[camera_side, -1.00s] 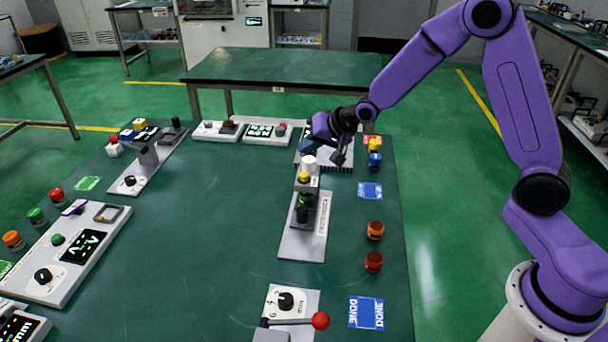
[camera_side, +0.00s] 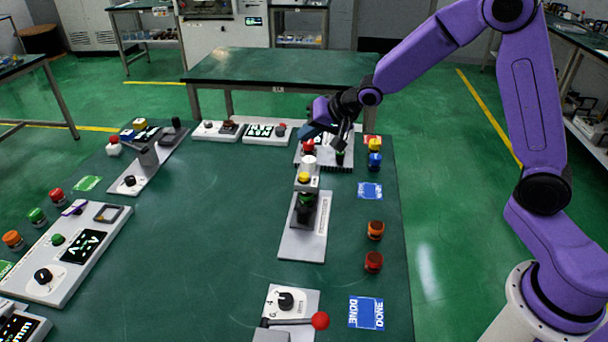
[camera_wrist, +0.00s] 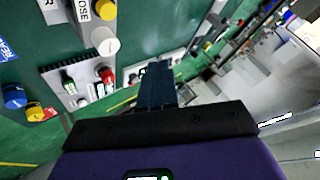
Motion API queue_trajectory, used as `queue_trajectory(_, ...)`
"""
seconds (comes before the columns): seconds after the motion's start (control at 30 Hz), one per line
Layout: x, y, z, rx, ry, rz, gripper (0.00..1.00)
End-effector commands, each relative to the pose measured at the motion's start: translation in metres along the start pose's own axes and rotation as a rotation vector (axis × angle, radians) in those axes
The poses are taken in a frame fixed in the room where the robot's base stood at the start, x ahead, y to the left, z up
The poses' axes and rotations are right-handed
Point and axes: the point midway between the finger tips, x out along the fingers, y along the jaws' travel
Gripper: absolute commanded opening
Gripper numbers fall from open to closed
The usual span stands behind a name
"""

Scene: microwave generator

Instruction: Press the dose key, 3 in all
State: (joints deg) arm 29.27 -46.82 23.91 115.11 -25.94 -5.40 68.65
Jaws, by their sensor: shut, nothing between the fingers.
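The dosing device stands on a grey base plate (camera_side: 290,245) in the middle of the green table. A yellow key (camera_side: 304,178) and a white cylinder (camera_side: 309,161) show at its top. In the wrist view the yellow key (camera_wrist: 105,10) is at the top edge, beside a partly cut-off label that seems to read DOSE, with the white cylinder (camera_wrist: 104,40) below it. My gripper (camera_side: 340,147) is shut and empty, above and behind the device, apart from the key. Its dark fingers also show in the wrist view (camera_wrist: 157,85).
A grey rack holds red-capped (camera_side: 309,146) and green (camera_side: 340,157) vials close under my gripper. Yellow and blue jars (camera_side: 375,161) stand right of it. A blue DONE mat (camera_side: 366,313) and a red-ball lever (camera_side: 320,321) are at the front. Control panels (camera_side: 75,255) line the left.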

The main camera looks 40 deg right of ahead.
Motion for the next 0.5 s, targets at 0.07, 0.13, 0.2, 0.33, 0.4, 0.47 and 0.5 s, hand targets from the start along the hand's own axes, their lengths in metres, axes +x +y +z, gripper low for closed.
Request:
queue_trajectory(0.07, -0.0021, -0.0011, -0.0015, -0.001, 0.001, 0.002, 0.0)
queue_trajectory(0.13, -0.0023, -0.0011, -0.0016, 0.0, 0.001, 0.003, 0.0)
queue_trajectory(0.2, -0.0022, -0.0011, -0.0015, 0.0, 0.001, 0.003, 0.0)
queue_trajectory(0.33, -0.0021, -0.0011, -0.0014, 0.0, 0.001, 0.003, 0.0)
queue_trajectory(0.4, -0.0015, -0.0007, -0.001, 0.0, 0.0, 0.003, 0.0)
queue_trajectory(0.47, -0.0002, 0.0, 0.0001, 0.001, -0.001, 0.002, 0.0)
queue_trajectory(0.5, 0.0012, 0.0005, 0.0013, 0.001, -0.002, 0.001, 0.0)
